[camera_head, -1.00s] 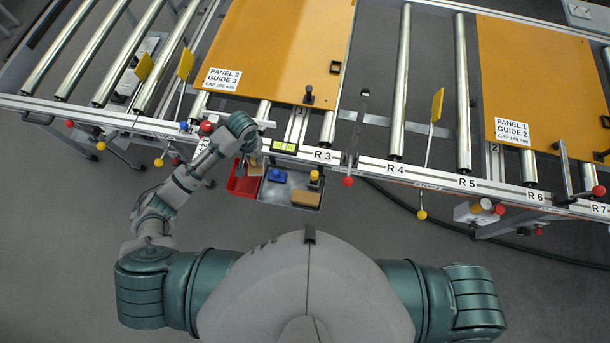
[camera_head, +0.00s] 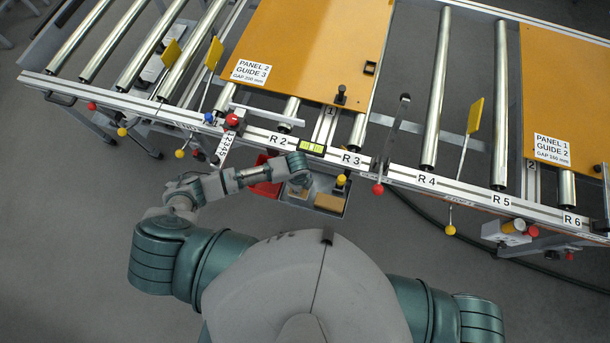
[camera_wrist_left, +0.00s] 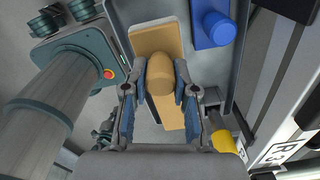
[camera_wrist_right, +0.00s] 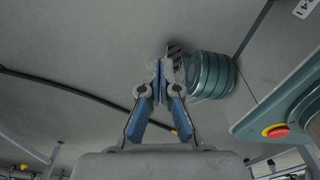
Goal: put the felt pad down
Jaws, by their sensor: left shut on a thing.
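My left gripper (camera_wrist_left: 160,92) is shut on a tan cylindrical grip (camera_wrist_left: 160,74), which I take to be part of the felt pad. A flat tan slab (camera_wrist_left: 155,37) shows beneath it in the left wrist view. I cannot tell whether the lower tan strip (camera_wrist_left: 172,118) belongs to it, or whether the pad touches the tray. In the head view the left gripper (camera_head: 300,184) is over the grey tray (camera_head: 294,201), its wrist hiding much of it. My right gripper (camera_wrist_right: 161,88) is shut and empty, away from the tray.
A red bin (camera_head: 265,189) stands to the left. The roller conveyor's front rail (camera_head: 380,168) runs just beyond. Open floor lies nearer me.

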